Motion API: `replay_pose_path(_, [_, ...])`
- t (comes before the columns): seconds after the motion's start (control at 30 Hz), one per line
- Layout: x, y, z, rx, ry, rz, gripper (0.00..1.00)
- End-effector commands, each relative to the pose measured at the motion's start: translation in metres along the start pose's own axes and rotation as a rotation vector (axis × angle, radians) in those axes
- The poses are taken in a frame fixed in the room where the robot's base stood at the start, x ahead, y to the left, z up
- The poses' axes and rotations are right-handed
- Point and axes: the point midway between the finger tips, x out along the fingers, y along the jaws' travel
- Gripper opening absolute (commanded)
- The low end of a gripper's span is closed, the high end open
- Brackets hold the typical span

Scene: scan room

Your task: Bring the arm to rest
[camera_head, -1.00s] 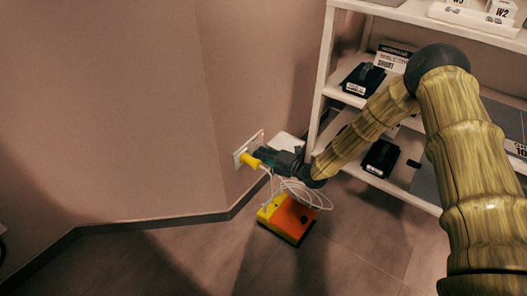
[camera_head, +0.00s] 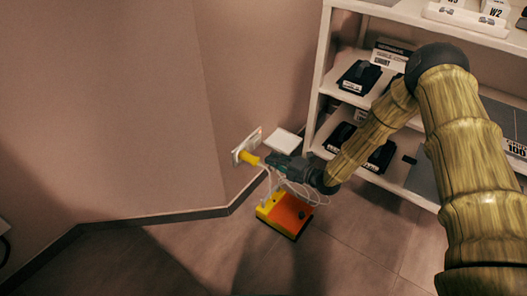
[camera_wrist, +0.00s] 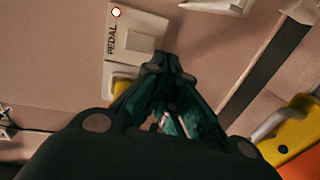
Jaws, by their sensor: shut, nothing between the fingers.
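My gripper (camera_head: 270,161) is shut and empty, just to the right of a yellow plug (camera_head: 249,159) at a white wall plate (camera_head: 240,151). A small gap seems to separate its tips from the plug in the head view. In the wrist view my closed fingertips (camera_wrist: 166,62) lie in front of the plate (camera_wrist: 136,40), which is marked PEDAL and has a small lit spot. Part of the yellow plug (camera_wrist: 122,84) shows left of the fingers there; the rest is hidden behind them. My arm reaches down and left from the right side.
An orange and yellow pedal box (camera_head: 289,214) lies on the floor below my gripper, with a loose white cable (camera_head: 297,190) above it. A white shelf unit (camera_head: 314,100) with black devices stands close on the right. Open floor (camera_head: 345,245) lies in front.

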Motion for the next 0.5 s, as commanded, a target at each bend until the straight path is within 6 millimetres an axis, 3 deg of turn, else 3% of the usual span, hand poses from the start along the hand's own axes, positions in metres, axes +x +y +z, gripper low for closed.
replay_pose_path(0.2, [-0.039, -0.007, -0.001, 0.002, 0.002, -0.002, 0.00])
replay_pose_path(0.5, [-0.069, -0.018, -0.002, 0.000, 0.004, -0.001, 0.00])
